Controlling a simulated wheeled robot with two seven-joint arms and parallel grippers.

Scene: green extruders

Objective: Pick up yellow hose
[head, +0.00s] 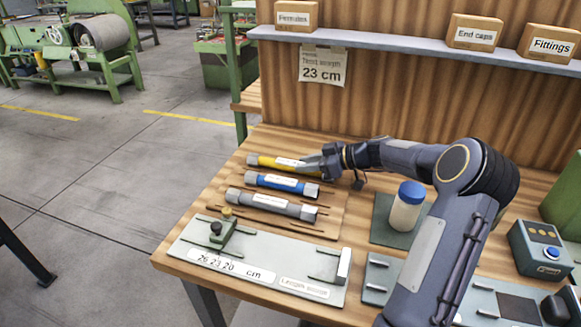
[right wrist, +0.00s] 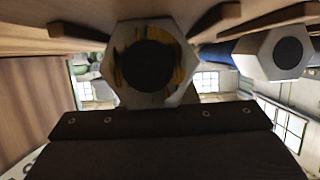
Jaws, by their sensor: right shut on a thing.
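The yellow hose (head: 268,161) is the farthest of three hoses on the wooden rack, with grey hex ends and a white label. My right gripper (head: 314,164) is at its right end and shut on it, covering that end in the head view. In the right wrist view, the hose's hex end (right wrist: 188,60) with its dark round opening is close up, just above the dark gripper part. Whether the hose touches the rack or is slightly raised, I cannot tell. My left gripper is not in view.
The blue hose (head: 256,180) and grey hose (head: 244,201) lie on the rack just in front. A measuring plate (head: 215,262) is at the front edge. A blue-capped white bottle (head: 406,208) stands right of the rack, close to my right arm. A shelf (head: 400,44) spans the back.

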